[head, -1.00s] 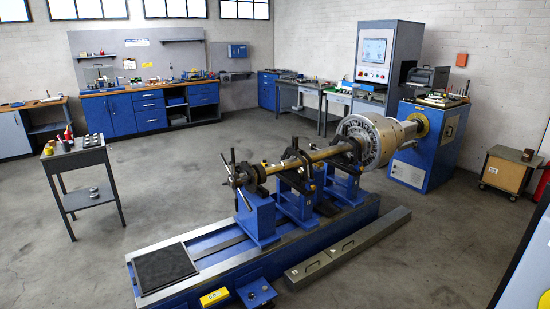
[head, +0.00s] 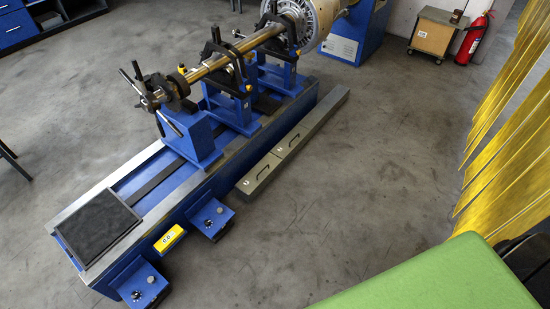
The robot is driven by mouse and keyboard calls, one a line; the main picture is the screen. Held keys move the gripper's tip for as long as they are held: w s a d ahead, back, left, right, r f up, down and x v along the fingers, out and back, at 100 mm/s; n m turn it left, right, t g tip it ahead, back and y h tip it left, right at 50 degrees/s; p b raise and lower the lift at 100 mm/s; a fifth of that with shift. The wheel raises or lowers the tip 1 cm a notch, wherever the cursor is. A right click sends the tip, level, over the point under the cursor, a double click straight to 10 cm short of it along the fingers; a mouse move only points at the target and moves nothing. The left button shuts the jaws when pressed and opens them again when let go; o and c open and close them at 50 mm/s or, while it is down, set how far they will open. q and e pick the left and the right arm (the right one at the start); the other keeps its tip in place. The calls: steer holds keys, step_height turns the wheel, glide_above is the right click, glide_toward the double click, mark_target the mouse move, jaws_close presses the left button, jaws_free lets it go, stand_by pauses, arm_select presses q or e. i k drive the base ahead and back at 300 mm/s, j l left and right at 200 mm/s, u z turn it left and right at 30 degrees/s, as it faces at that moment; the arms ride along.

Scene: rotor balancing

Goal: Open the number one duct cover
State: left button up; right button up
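A long low grey duct (head: 323,116) lies on the floor along the right side of the blue machine bed. Two covers with dark bar handles show on its top, both lying flat and shut. The near cover (head: 256,182) is at the duct's front end, and the second cover (head: 285,149) lies just behind it. Each has a small round label, too small to read for certain, so I cannot confirm which is number one. Neither of my grippers is in view.
The blue machine bed (head: 178,189) carries a rotor shaft (head: 235,56) on stands. Blue pedal boxes (head: 213,218) stand along its near side. A green surface (head: 440,285) fills the lower right, and yellow strips (head: 507,130) hang at right. Floor right of the duct is clear.

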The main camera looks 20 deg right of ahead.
mark_target(260, 170)
steer(key=i+l+z, duration=0.15)
steer(key=i+z, duration=0.6)
steer(key=i, duration=0.2)
